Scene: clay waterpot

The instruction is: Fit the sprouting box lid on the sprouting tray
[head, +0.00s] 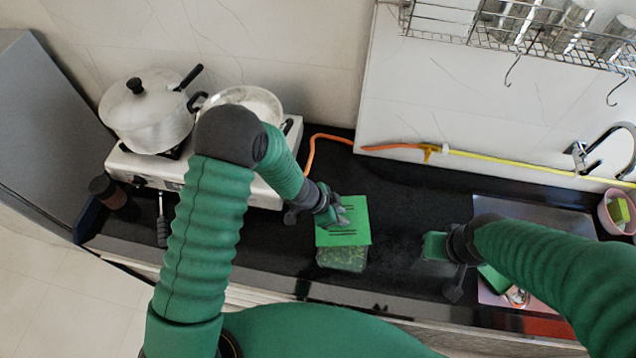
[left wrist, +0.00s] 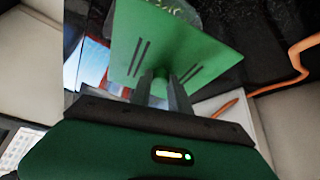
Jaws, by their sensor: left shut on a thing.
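The sprouting box lid (head: 352,238) is a flat green square with dark slots. It also fills the upper middle of the left wrist view (left wrist: 205,58). My left gripper (head: 342,213) is shut on the lid's small knob, with both fingers around it in the left wrist view (left wrist: 160,88). The sprouting tray (head: 342,259) is a clear box with green sprouts. The lid hides its far part in the head view, and I cannot tell whether they touch. My right gripper (head: 437,246) is to the right of the tray, apart from it; its jaw state is unclear.
A stove (head: 140,166) with a lidded pot (head: 147,112) and a pan (head: 243,98) stands at the left. An orange hose (head: 312,150) runs behind. A sink (head: 535,212) and a pink bowl (head: 618,212) are at the right.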

